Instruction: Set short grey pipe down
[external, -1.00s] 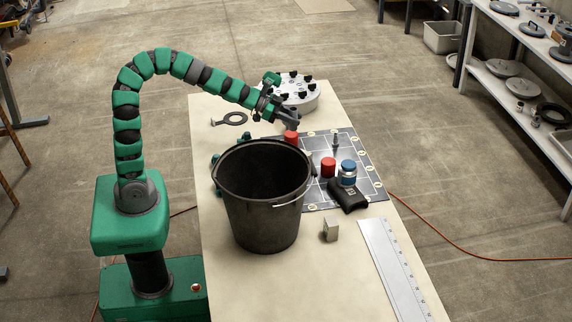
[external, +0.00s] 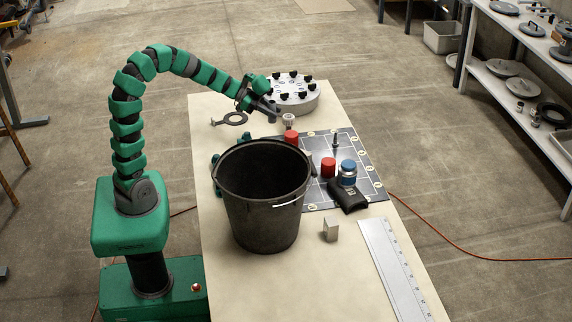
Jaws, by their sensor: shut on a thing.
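My gripper (external: 278,112) is at the far end of the table, just in front of the round grey flange with black knobs. It is shut on the short grey pipe (external: 289,119), a small light grey piece at its tip. The pipe shows just above and behind a red cylinder (external: 291,137) in the picture. I cannot tell whether the pipe touches the table or hangs above it. The dark gridded mat (external: 318,194) lies to the right of the bucket.
A black bucket (external: 262,225) stands mid-table, close to my arm. On the mat are another red cylinder (external: 328,168), a blue-and-white jar (external: 348,172) and a black object (external: 347,196). A knobbed flange (external: 293,101), flat ring tool (external: 232,119), metal block (external: 330,229) and ruler (external: 393,270) lie around.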

